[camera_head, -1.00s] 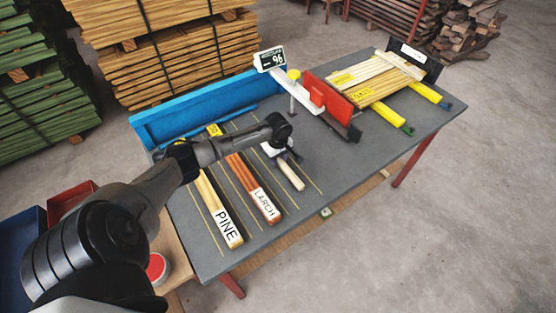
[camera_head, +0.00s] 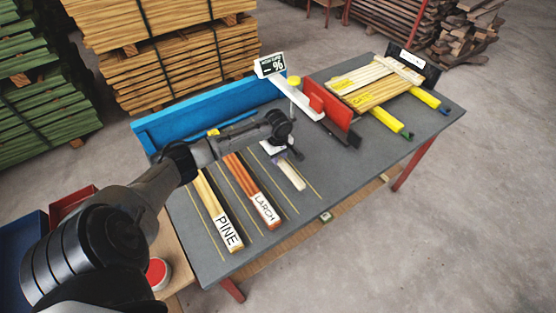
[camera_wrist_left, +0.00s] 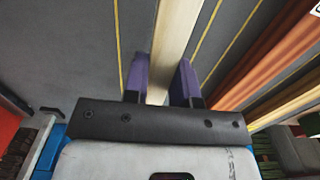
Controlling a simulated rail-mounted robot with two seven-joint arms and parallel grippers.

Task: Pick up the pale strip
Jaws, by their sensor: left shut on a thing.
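The pale strip (camera_head: 292,178) is at the dark table's lines, right of the LARCH bundle. Its near end shows beyond my left gripper (camera_head: 281,160); its far end is hidden under the gripper and wrist. In the left wrist view the pale strip (camera_wrist_left: 174,42) runs between the two purple fingers of my left gripper (camera_wrist_left: 160,82), which is shut on it. I cannot tell whether the strip is clear of the table. My right gripper is not in view.
A PINE bundle (camera_head: 222,218) and a LARCH bundle (camera_head: 257,197) lie to the left. A blue rail (camera_head: 205,108) lines the back. A display (camera_head: 270,65), a red block (camera_head: 330,105) and a rack of labelled strips (camera_head: 372,83) stand to the right. The front-right tabletop is clear.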

